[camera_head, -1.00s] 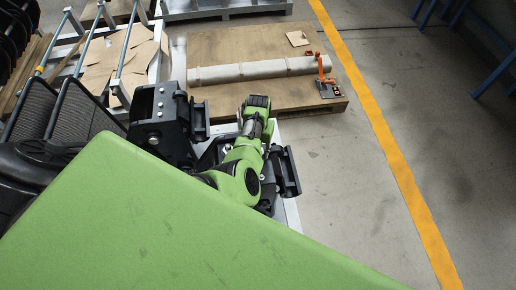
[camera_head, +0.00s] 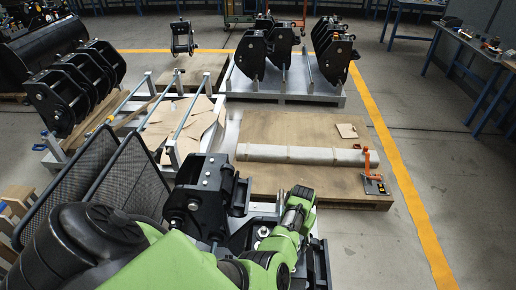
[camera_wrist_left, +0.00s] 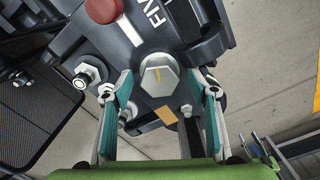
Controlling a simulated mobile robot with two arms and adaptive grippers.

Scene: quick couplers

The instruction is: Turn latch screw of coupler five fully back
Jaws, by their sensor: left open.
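Coupler five is a black block; its face in the left wrist view (camera_wrist_left: 135,30) bears white letters reading "FIV", cut off at the edge. My right gripper is in neither current view.
A red round cap (camera_wrist_left: 103,8) and a silver nut on a stud (camera_wrist_left: 88,75) are near the screw. A pallet (camera_head: 270,180) with a pale beam and an orange-handled tool (camera_head: 369,165) lies beyond. Dark mesh panels (camera_head: 125,180) stand at left. Open floor is at right.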

